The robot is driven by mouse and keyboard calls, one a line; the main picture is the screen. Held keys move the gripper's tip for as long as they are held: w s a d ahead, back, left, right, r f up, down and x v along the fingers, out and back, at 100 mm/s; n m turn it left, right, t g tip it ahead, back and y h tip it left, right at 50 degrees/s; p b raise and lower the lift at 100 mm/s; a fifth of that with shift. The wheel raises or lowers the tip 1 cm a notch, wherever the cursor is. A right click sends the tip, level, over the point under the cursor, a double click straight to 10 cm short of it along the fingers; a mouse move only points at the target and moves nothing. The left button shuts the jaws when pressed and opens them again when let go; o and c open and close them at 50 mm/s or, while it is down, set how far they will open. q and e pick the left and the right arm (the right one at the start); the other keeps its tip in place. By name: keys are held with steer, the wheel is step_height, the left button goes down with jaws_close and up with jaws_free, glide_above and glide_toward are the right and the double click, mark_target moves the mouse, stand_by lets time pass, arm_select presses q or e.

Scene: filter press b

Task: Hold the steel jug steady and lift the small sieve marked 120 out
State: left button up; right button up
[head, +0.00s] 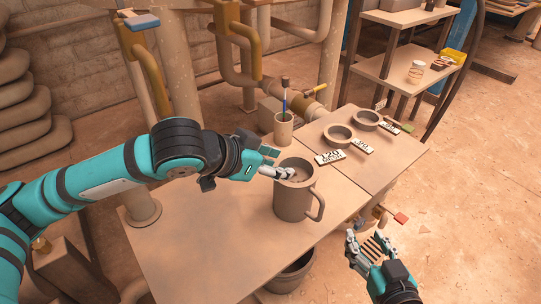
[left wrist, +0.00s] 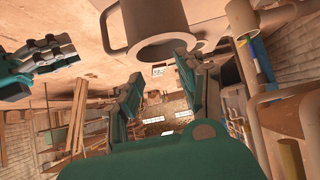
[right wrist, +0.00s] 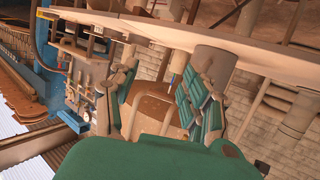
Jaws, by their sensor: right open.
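The steel jug (head: 293,203), rendered brown, stands upright on the table with its handle to the right. It also shows upside down at the top of the left wrist view (left wrist: 158,18). A label reading 120 (head: 330,157) lies on the table behind the jug. Something brown fills the jug's mouth; I cannot tell whether it is the small sieve. My left gripper (head: 278,173) is at the jug's left rim, fingers apart and nothing clearly between them; contact is unclear. My right gripper (head: 370,246) is open and empty, beyond the table's right edge, lower than the jug's rim.
Two ring-shaped sieves (head: 338,135) (head: 366,120) with labels stand farther back on the table. A cup with brushes (head: 283,128) stands behind the jug. A bucket (head: 290,275) is below the table edge. The table's front left (head: 200,240) is clear.

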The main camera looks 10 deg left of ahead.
mark_target(308, 206)
steer(key=o, duration=0.4)
steer(key=shift+d, duration=0.1)
steer(key=shift+o, duration=1.4)
steer(key=shift+s, duration=0.15)
steer(key=shift+o, duration=1.1)
steer(key=shift+a+f+m+y, duration=0.25)
steer(key=shift+a+m+y, duration=0.25)
steer(key=shift+m, duration=0.1)
steer(key=shift+o, duration=0.4)
steer(key=a+m+y, duration=0.1)
steer(key=m, duration=0.1)
steer(key=a+f+m+g+y, duration=0.1)
steer(key=m, duration=0.1)
steer(key=s+a+m+y, duration=0.1)
steer(key=shift+f+m+g+y, duration=0.3)
steer(key=shift+f+m, duration=0.1)
steer(key=w+a+m+y, duration=0.1)
steer(key=w+a+m, duration=0.2)
steer(key=m, duration=0.4)
steer(key=w+a+m+y, duration=0.2)
steer(key=w+a+m, duration=0.2)
steer(key=m, duration=0.4)
steer(key=w+a+r+m+y, duration=0.1)
steer(key=w+a+m+y, duration=0.1)
steer(key=w+m, duration=0.3)
steer(key=shift+w+a+m, duration=0.25)
steer(key=shift+a+m, duration=0.4)
steer(key=shift+m, duration=0.65)
